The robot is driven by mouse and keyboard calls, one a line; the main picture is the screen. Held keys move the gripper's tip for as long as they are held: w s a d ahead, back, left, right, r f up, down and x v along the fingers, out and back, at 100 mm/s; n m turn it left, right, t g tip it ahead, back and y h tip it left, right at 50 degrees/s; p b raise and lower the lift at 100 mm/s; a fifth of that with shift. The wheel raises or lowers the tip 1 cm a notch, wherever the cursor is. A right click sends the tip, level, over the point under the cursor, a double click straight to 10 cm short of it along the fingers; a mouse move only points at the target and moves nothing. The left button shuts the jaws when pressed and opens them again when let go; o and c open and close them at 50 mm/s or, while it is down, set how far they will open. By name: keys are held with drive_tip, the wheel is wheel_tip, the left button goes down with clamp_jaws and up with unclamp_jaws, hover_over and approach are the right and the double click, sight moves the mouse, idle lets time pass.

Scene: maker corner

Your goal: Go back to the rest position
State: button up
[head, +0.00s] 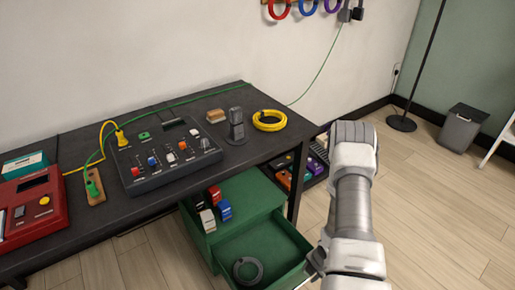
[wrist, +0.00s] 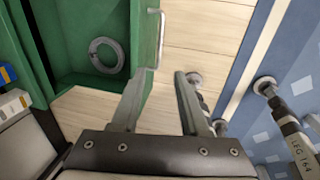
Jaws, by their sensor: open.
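My gripper shows in the wrist view (wrist: 163,88), with its two fingers apart and nothing between them. Wooden floor shows between and beyond the fingers. The gripper points down near the open green drawer (wrist: 88,84), whose silver handle (wrist: 155,38) is just beyond the left finger; I cannot tell whether they touch. In the head view my arm rises at the right of the drawer (head: 285,241), and the fingers are hidden there. A grey coil (head: 247,270) lies in the drawer, and it also shows in the wrist view (wrist: 106,56).
The dark workbench (head: 90,225) holds a black control panel (head: 165,155), a red device (head: 35,212), a yellow cable coil (head: 269,121) and a dark stand (head: 236,128). Several small blocks (head: 208,220) sit on the green cabinet (head: 245,198). A grey bin (head: 462,128) stands far right; floor (head: 440,200) is clear.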

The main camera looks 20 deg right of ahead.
drive_tip(key=w+r+m+h, duration=0.1)
drive_tip(key=w+r+m, duration=0.2)
drive_tip(key=r, duration=0.7)
drive_tip(key=w+a+r+m+t+h, duration=0.1)
drive_tip(key=w+r+m, duration=0.25)
drive_tip(key=r, duration=0.75)
drive_tip(key=w+r+m+h, duration=0.1)
drive_tip(key=w+r+m, duration=0.2)
drive_tip(key=r, duration=0.7)
drive_tip(key=s+a+r+m+t, duration=0.1)
drive_tip(key=s+a+r+m, duration=0.25)
drive_tip(key=r, duration=0.45)
drive_tip(key=s+a+r+m+t, duration=0.1)
drive_tip(key=s+a+r+m, duration=0.25)
drive_tip(key=r, duration=0.45)
drive_tip(key=s+a+r+m+y, duration=0.2)
drive_tip(key=s+a+r+m, duration=0.5)
drive_tip(key=s, duration=0.6)
wheel_tip(320, 180, up, 18)
drive_tip(key=a+n+p, duration=0.1)
drive_tip(key=p, duration=1.6)
drive_tip(key=shift+w+t, duration=0.3)
drive_tip(key=shift+w, duration=0.1)
drive_tip(key=shift+f+n, duration=0.15)
drive_tip(key=shift+n, duration=0.1)
